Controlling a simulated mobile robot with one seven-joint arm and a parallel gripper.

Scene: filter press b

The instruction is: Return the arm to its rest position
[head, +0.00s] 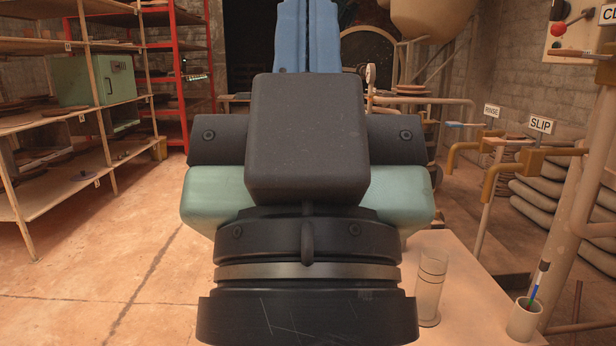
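My gripper (307,20) fills the middle of the head view, pointing away toward the top edge. Its two blue fingers lie side by side with only a thin line between them, so it looks shut. I see nothing held between the fingers, though their ends reach the top edge of the picture. The black wrist and the pale green gripper body sit below, close to the camera, and hide the middle of the scene. No other object belongs to the task.
A table (455,290) at lower right holds a clear glass cylinder (430,288) close beside my wrist and a cup (525,318) with a pen or brush. Wooden shelves (50,190) and a red rack (178,70) stand left. Pipes with a SLIP sign (540,126) stand right. Left floor is clear.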

